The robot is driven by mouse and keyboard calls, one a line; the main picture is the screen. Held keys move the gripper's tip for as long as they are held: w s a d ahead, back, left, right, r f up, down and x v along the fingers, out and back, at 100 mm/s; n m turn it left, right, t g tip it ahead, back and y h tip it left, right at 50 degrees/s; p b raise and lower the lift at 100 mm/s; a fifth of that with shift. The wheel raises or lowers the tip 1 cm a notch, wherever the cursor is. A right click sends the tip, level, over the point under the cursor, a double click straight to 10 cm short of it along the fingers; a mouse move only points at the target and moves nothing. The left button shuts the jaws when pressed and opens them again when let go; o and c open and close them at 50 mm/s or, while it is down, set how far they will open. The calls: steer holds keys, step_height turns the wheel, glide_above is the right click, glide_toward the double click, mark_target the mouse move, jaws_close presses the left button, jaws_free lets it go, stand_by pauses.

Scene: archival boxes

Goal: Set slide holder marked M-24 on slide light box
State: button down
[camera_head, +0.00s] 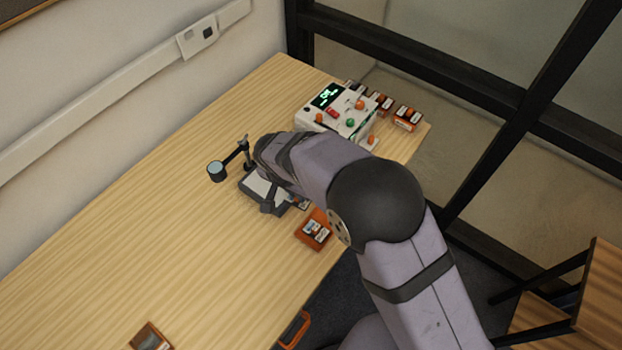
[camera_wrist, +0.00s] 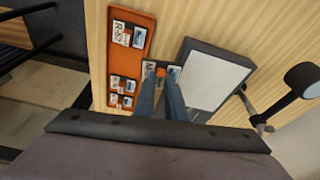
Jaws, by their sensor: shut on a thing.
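My gripper (camera_wrist: 161,78) is shut on a small slide holder (camera_wrist: 149,67) with white labels. An "M" seems to show on its label; the fingers hide the rest. In the wrist view the holder is between the orange tray and the slide light box (camera_wrist: 214,76), close beside the light box's edge. I cannot tell its height above the table. The light box has a pale panel in a dark grey frame; it also shows in the head view (camera_head: 254,186), partly behind my arm. My gripper (camera_head: 270,207) is at its near side there.
The orange tray (camera_wrist: 117,61) holds other labelled slide holders. A magnifier on a jointed stand (camera_head: 217,171) stands beyond the light box. A white device (camera_head: 333,113) with coloured knobs and several small boxes (camera_head: 407,118) stand at the far end. Left of the light box the table is mostly clear.

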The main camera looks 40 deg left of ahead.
steer(key=a, duration=0.1)
steer(key=w+a, duration=0.1)
steer(key=a, duration=0.3)
steer(key=shift+w+f, duration=0.2)
steer(key=shift+w, duration=0.05)
steer(key=w+a+r+m, duration=0.1)
steer(key=a+r, duration=0.3)
steer(key=shift+w+a+r, duration=0.15)
steer(key=shift+w, duration=0.2)
steer(key=shift+m, duration=0.3)
steer(key=shift+f+b, duration=0.8)
steer(key=shift+f, duration=0.7)
steer(key=shift+f+b, duration=0.8)
steer(key=shift+f, duration=0.1)
